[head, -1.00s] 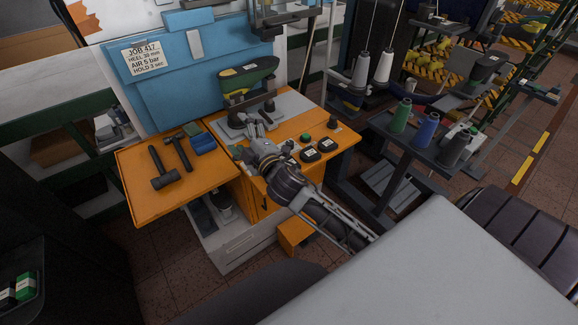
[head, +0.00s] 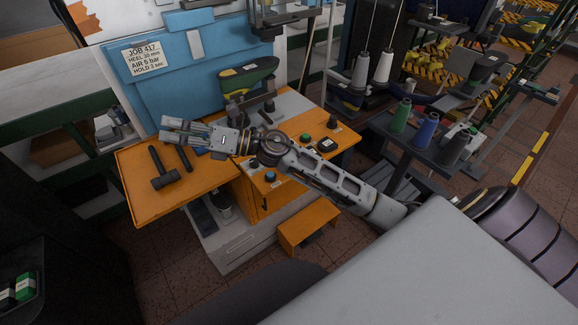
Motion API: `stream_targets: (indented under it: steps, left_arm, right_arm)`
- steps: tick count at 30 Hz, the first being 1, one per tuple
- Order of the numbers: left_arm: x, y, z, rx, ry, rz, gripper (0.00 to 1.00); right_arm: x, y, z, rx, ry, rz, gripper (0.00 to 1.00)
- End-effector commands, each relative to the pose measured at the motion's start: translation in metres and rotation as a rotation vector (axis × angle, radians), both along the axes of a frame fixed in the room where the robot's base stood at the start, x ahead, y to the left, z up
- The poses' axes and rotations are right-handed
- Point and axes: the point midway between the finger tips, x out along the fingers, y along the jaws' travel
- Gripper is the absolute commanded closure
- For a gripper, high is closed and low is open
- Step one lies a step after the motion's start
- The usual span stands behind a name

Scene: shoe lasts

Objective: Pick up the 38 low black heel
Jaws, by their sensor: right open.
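My right gripper (head: 166,130) reaches left across the orange bench, over the hammers. It is open and nothing shows between its fingers. A small black piece with a pale label (head: 327,145) lies on the bench at the right, apart from the gripper. Whether it is the 38 low black heel cannot be read. My right arm hides the bench spot to its left. Another labelled black piece (head: 6,297) is in a dark tray at the lower left, beside a green one. My left gripper is not in view.
A green and yellow shoe last (head: 248,78) stands on the machine's post, behind my arm. Two hammers (head: 165,181) lie on the bench's left part. A rack with thread spools (head: 427,130) stands at the right.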

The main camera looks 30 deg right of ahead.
Motion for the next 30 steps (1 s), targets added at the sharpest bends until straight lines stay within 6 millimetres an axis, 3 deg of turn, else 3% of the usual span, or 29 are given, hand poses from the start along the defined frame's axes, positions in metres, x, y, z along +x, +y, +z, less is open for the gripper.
stream_targets:
  steps: [8,16,23,30]
  left_arm:
    - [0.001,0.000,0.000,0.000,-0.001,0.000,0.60]
    - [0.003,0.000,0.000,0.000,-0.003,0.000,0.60]
    - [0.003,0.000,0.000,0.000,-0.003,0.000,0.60]
    - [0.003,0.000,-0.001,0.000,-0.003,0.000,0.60]
  right_arm:
    - [-0.014,0.016,-0.029,-0.334,-0.193,0.150,0.17]
    - [-0.019,0.005,-0.073,-0.667,-0.335,0.295,0.17]
    - [-0.016,-0.027,-0.110,-0.955,-0.415,0.418,0.17]
    - [-0.008,-0.083,-0.141,-1.252,-0.446,0.546,0.17]
